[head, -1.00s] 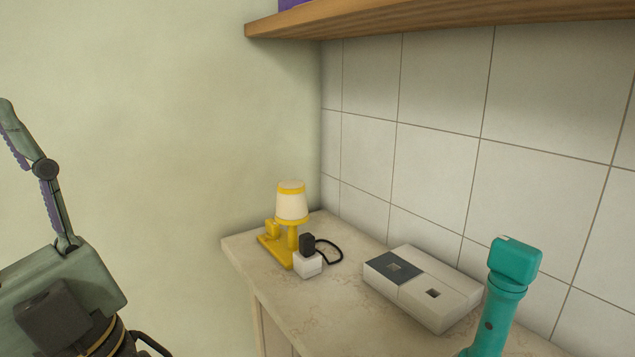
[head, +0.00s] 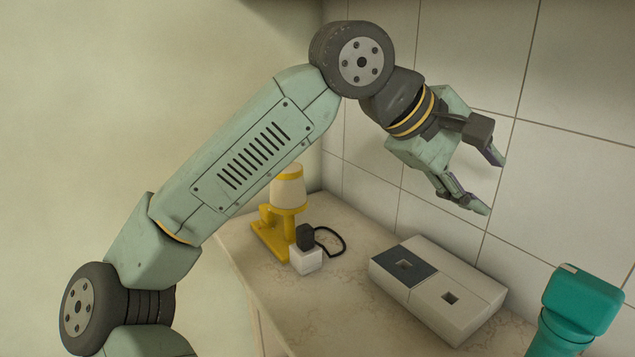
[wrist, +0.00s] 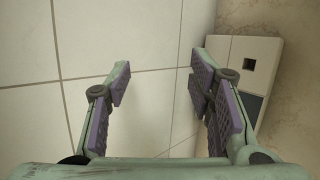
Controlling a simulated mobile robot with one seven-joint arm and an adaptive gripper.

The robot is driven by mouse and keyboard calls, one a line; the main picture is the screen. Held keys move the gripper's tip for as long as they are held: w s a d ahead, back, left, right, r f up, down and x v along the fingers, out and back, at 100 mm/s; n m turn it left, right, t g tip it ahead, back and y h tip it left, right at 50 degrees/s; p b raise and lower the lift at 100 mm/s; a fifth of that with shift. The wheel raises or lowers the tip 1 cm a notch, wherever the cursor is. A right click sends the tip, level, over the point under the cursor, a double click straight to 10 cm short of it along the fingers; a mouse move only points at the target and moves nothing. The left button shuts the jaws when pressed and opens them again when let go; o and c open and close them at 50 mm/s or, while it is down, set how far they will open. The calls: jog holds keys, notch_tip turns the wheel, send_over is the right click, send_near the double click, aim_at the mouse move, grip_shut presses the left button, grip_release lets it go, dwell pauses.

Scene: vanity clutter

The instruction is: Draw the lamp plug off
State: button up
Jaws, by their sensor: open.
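The black lamp plug (head: 305,237) stands upright in the top of a small white socket block (head: 306,260) on the counter. A black cord (head: 333,238) loops from the plug's side. The yellow lamp (head: 287,192) with a pale shade stands just behind it, partly hidden by my arm. My gripper (head: 488,184) is open and empty, in the air above and to the right of the plug, near the tiled wall. In the wrist view my gripper (wrist: 158,85) shows its two fingers spread, with no plug between them.
A white box with a dark grey panel and square holes (head: 455,290) lies on the counter (head: 285,310) below my gripper; it also shows in the wrist view (wrist: 262,55). A teal object (head: 580,305) stands at the front right. A shelf (head: 290,12) hangs above.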

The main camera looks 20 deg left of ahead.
jog(key=w+a+f+y, duration=0.4)
jog(key=a+f+y, duration=0.25)
jog(key=a, duration=0.45)
jog(key=g+y, duration=0.3)
jog(key=y, duration=0.3)
send_near(305, 227)
jog(key=shift+n, duration=0.4)
jog(key=p+x, duration=0.1)
jog(key=x, duration=0.9)
jog(key=shift+f+p, duration=0.1)
jog(key=shift+p, duration=0.25)
jog(key=shift+c, duration=0.3)
grip_shut()
